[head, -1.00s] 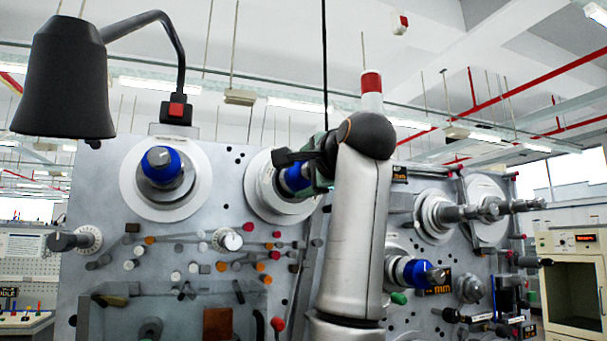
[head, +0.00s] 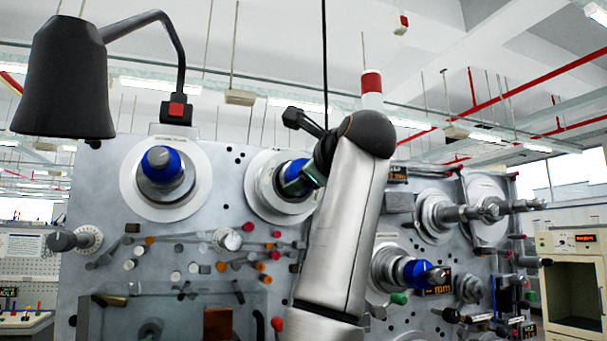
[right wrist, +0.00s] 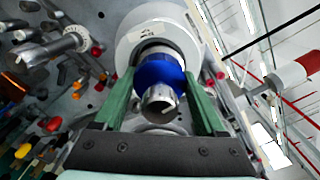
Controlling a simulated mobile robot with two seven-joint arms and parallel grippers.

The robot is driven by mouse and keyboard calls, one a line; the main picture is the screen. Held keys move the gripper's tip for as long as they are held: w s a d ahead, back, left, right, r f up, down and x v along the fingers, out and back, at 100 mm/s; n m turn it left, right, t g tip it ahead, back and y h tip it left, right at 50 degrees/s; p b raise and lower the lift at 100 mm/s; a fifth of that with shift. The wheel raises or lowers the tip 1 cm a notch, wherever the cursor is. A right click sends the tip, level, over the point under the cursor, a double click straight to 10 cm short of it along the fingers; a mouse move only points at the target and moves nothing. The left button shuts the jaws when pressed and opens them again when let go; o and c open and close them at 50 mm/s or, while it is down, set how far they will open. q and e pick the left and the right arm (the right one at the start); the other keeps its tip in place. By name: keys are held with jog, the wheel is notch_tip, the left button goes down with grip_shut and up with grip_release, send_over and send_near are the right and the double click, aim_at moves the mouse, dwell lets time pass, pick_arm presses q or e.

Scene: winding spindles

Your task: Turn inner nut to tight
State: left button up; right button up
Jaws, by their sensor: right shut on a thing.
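The upper middle spindle has a round pale flange (head: 262,190) and a blue nut (head: 292,168), partly hidden by my right gripper (head: 298,182). In the right wrist view, the blue nut (right wrist: 160,72) and its metal end (right wrist: 160,100) sit between the two green fingers of my right gripper (right wrist: 159,76), which is shut on the nut. Another spindle with a blue nut (head: 163,164) is at the upper left of the panel. A third blue nut (head: 418,272) is at the lower right. My left gripper is not in view.
The grey panel (head: 95,215) carries several small knobs and pegs below the spindles. A black lamp (head: 65,80) hangs at the upper left. Bare metal spindles (head: 460,213) stick out at the right. A cream cabinet (head: 575,275) stands at the far right.

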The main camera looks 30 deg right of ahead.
jog(key=shift+f, duration=0.1)
dwell(0.5)
jog(key=o, duration=1.3)
jog(key=shift+s, duration=0.15)
jog(key=b+v, duration=0.4)
jog(key=v, duration=0.8)
jog(key=shift+s, duration=0.15)
